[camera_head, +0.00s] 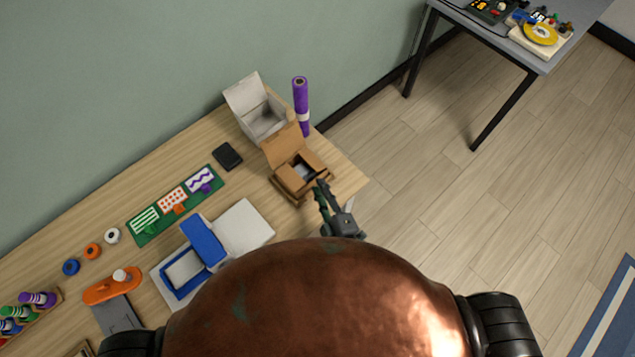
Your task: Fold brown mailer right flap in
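The brown mailer (285,147) stands near the right end of the wooden table, with its lid raised toward the back. Its inside shows a greyish content (303,171), with brown flaps around the opening. My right gripper (322,190) is at the front right corner of the mailer, beside its right side and very close to it. The gripper partly hides that corner. Whether it touches the flap, and whether its fingers are apart, is too small to tell. My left gripper is not in view.
A white open box (262,122) and a purple roll (301,105) stand behind the mailer. A blue box (203,240), a dark pad (227,156) and a green card strip (150,226) lie to the left. The table's right end (348,181) is bare.

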